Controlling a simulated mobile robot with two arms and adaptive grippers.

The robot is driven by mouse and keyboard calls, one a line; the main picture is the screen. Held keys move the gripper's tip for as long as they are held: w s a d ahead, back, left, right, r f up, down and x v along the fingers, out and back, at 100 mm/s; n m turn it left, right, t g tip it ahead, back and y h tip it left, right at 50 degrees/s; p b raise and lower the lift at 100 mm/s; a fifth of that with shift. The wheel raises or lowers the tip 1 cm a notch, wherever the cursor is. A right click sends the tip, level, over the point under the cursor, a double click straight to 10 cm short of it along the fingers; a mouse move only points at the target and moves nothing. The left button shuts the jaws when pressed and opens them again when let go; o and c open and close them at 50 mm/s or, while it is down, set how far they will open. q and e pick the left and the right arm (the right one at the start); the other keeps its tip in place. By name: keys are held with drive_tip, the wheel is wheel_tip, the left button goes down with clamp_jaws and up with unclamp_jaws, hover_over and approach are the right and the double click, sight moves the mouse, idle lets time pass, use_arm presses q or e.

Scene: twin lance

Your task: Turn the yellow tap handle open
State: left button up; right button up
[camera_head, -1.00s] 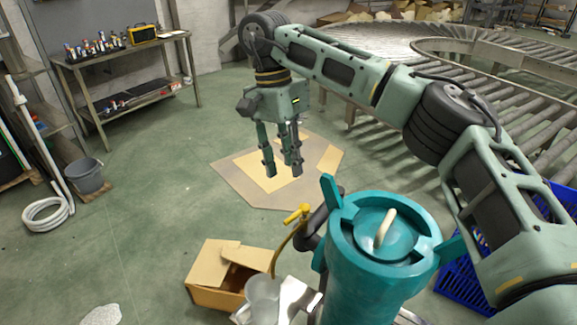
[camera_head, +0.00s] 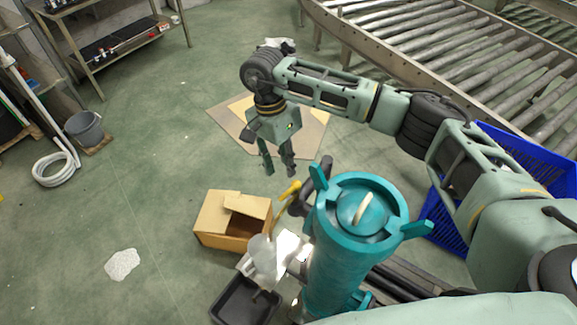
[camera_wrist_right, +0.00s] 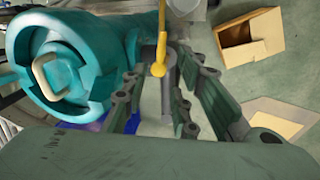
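The yellow tap handle (camera_head: 290,191) sticks up beside the teal cylinder (camera_head: 335,245), on its left in the head view. In the right wrist view the yellow handle (camera_wrist_right: 159,58) shows as a bar with a round knob, just past the fingers, near the teal cylinder (camera_wrist_right: 45,70). My right gripper (camera_head: 279,172) points down, a little above and behind the handle in the head view. Its fingers are apart and empty, and in the wrist view the gripper (camera_wrist_right: 160,95) has the handle roughly in line with its gap. Contact is not visible. My left gripper is not in view.
An open cardboard box (camera_head: 215,222) sits left of the tap. A grey metal jug (camera_head: 262,255) and a black bin (camera_head: 232,300) are below it. A blue crate (camera_head: 437,225) lies right of the cylinder. A roller conveyor (camera_head: 440,55) runs behind. The floor at left is mostly clear.

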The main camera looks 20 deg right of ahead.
sight(289, 190)
drive_tip(key=f, duration=0.2)
drive_tip(key=s+f+p, duration=0.1)
drive_tip(key=f, duration=0.1)
drive_tip(key=f+p, duration=0.1)
drive_tip(key=f, duration=0.1)
drive_tip(key=shift+s+d+f, duration=0.15)
drive_tip(key=shift+d+f, duration=0.05)
drive_tip(key=shift+d, duration=0.1)
drive_tip(key=shift+f+p, duration=0.4)
drive_tip(key=shift+f, duration=0.3)
